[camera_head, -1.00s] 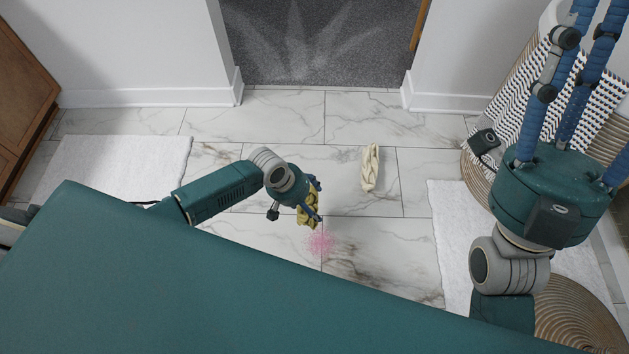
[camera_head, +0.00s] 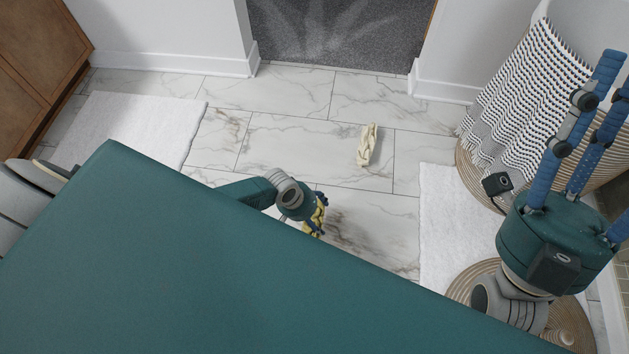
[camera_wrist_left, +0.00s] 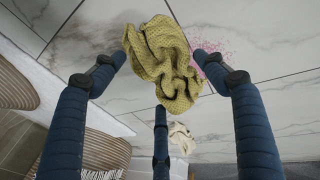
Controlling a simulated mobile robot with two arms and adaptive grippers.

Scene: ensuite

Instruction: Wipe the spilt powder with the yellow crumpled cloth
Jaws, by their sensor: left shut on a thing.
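The yellow crumpled cloth (camera_head: 312,229) is in my left gripper (camera_head: 320,205), low over the tiled floor. In the left wrist view the knitted cloth (camera_wrist_left: 162,62) hangs bunched between the blue fingers. The spilt powder (camera_wrist_left: 213,47) is a pink speckled patch on the tiles, right beside the cloth in that view, partly behind a finger. I cannot tell whether the cloth touches the floor. In the head view the powder is hidden behind my body and arm. My right gripper (camera_head: 600,115) is raised at the right, fingers apart and empty.
A pale cream cloth (camera_head: 367,145) lies on the tiles beyond my left gripper. White mats lie left (camera_head: 145,130) and right (camera_head: 445,215). A woven basket (camera_head: 475,175) with a striped cloth (camera_head: 530,95) stands right, a wooden cabinet (camera_head: 45,60) left. The middle tiles are open.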

